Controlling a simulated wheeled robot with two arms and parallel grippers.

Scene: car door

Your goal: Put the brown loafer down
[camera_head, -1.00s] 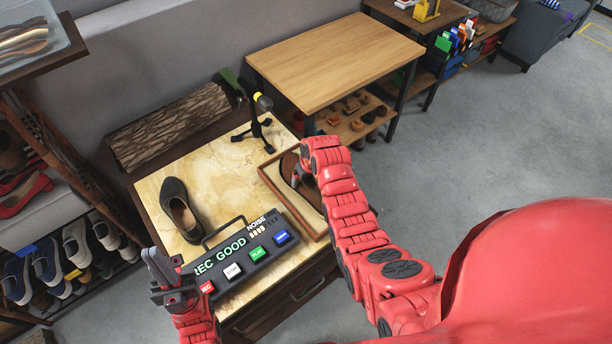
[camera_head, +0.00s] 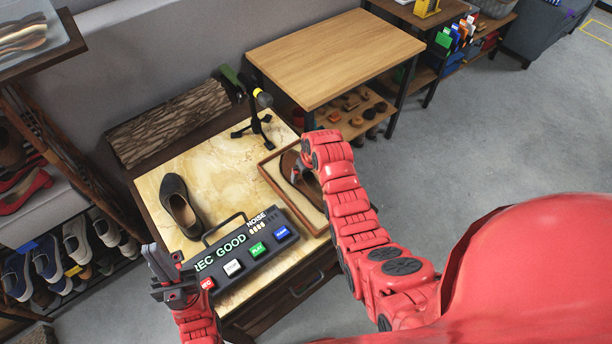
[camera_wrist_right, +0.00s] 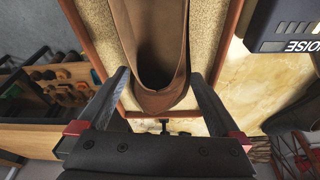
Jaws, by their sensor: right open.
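The brown loafer (camera_head: 296,172) lies in a shallow brown-rimmed tray (camera_head: 268,173) on the light table top. In the right wrist view its heel end (camera_wrist_right: 160,101) is between my right gripper's (camera_wrist_right: 160,82) two fingers. The fingers are spread, with a gap on each side of the heel. The loafer appears to rest on the tray's speckled bed (camera_wrist_right: 206,35). In the head view my right arm hides the right gripper and part of the loafer. My left gripper (camera_head: 164,262) is open and empty at the table's front left, near the recorder box.
A dark shoe (camera_head: 178,205) stands on the table's left. A recorder box with buttons (camera_head: 240,252) lies along the front edge, close to the tray. A black stand (camera_head: 258,120) is behind the tray. A wooden table (camera_head: 335,55) stands beyond; the right floor is clear.

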